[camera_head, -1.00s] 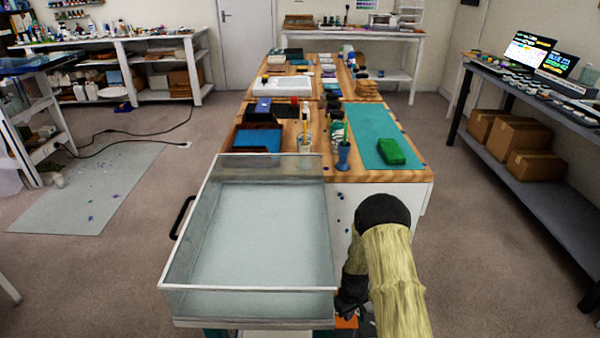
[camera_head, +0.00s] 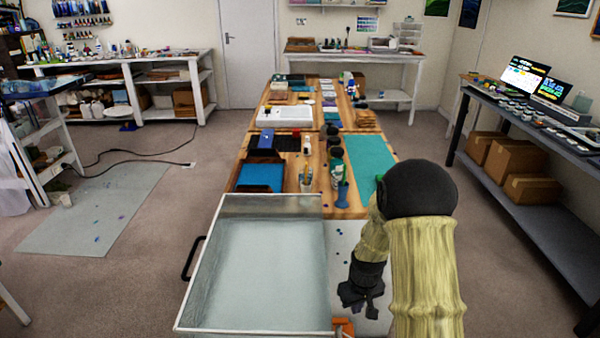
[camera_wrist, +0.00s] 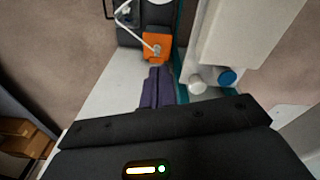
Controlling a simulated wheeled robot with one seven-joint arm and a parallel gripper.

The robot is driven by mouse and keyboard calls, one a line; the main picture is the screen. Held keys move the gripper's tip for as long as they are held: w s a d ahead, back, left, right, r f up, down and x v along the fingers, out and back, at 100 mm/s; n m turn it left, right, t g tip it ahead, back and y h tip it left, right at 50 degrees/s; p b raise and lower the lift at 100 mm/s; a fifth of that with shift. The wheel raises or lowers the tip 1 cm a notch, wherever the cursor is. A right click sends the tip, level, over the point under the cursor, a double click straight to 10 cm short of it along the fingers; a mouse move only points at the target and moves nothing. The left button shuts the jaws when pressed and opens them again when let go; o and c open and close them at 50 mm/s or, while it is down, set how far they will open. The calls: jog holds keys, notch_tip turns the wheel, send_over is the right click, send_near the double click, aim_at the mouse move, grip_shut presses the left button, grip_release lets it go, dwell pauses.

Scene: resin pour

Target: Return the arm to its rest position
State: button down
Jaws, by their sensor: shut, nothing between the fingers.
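My arm (camera_head: 425,260) rises in front of me at the lower right in the head view, in a pale yellow sleeve with a dark joint. My gripper (camera_head: 362,305) hangs from it, pointing down, just right of the clear-walled tray (camera_head: 205,275). In the wrist view my gripper (camera_wrist: 157,78) shows as dark fingers close together, shut and empty. Below its tips lies an orange piece (camera_wrist: 157,47) with a pale cable. The orange piece also shows in the head view (camera_head: 343,327) at the tray's near right corner.
A wooden workbench (camera_head: 318,200) stretches ahead with a teal mat (camera_head: 370,158), a blue cup (camera_head: 342,195) and bottles. A dark shelf table (camera_head: 530,200) with cardboard boxes (camera_head: 515,157) stands at right. Carpet (camera_head: 170,215) is open at left and between the tables.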

jog(key=s+r+m+p, duration=0.1)
jog(key=s+r+p, duration=0.3)
jog(key=r, duration=0.6)
jog(key=s+r+m+t+p, duration=0.1)
jog(key=s+r+p, duration=0.4)
jog(key=r, duration=0.5)
jog(key=s+r+m+p, duration=0.1)
jog(key=s+r+p, duration=0.3)
jog(key=s+r, duration=0.3)
notch_tip(320, 180, up, 4)
jog(key=shift+m+t, duration=0.3)
jog(key=shift+w, duration=0.1)
jog(key=shift+d, duration=0.15)
